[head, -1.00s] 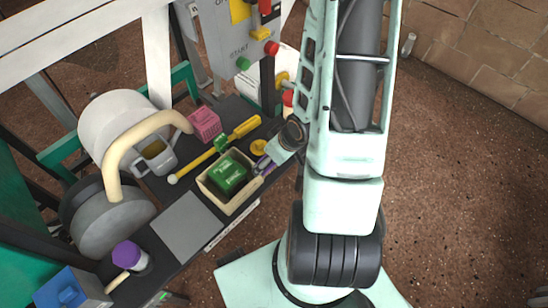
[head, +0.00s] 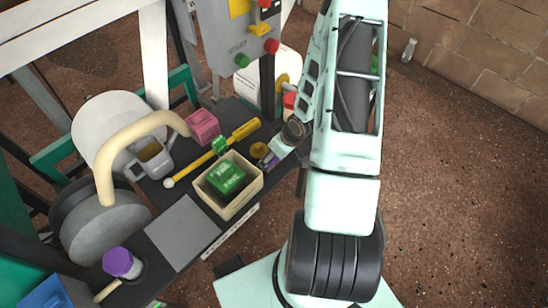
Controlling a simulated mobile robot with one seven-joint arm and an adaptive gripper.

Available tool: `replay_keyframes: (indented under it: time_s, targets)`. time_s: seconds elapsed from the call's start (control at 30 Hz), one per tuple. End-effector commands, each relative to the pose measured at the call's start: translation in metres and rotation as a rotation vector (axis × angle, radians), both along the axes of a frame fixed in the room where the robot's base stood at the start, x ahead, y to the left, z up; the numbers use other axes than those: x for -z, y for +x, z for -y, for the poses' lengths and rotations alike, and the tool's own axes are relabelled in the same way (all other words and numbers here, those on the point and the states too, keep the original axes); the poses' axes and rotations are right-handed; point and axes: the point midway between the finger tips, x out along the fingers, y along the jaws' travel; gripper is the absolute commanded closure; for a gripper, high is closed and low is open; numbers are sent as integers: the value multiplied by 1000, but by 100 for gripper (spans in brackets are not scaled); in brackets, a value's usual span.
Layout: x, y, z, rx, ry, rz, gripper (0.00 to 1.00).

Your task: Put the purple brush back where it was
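My gripper (head: 264,160) is at the dark bench's right end, just right of a beige open box.
The beige box (head: 250,194) holds a green block (head: 226,177). A yellow-handled tool (head: 245,130), pink block (head: 202,125), grey cup (head: 152,158) and large grey machine with a beige handle (head: 105,180) crowd the bench. A grey plate (head: 182,232) is bare. A control panel (head: 238,35) stands behind.

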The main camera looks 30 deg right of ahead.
Motion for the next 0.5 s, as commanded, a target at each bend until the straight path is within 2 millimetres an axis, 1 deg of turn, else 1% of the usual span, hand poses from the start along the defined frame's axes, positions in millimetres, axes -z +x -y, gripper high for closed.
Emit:
replay_keyframes:
  time_s: [0.2, 0.33, 0.37, 0.5]
  targets:
    - [0, 0, 1, 1, -1, 2, 44]
    - [4, 0, 1, 1, 0, 1, 44]
    - [3, 0, 1, 0, -1, 1, 18]
    - [2, 0, 1, 1, 0, 1, 3]
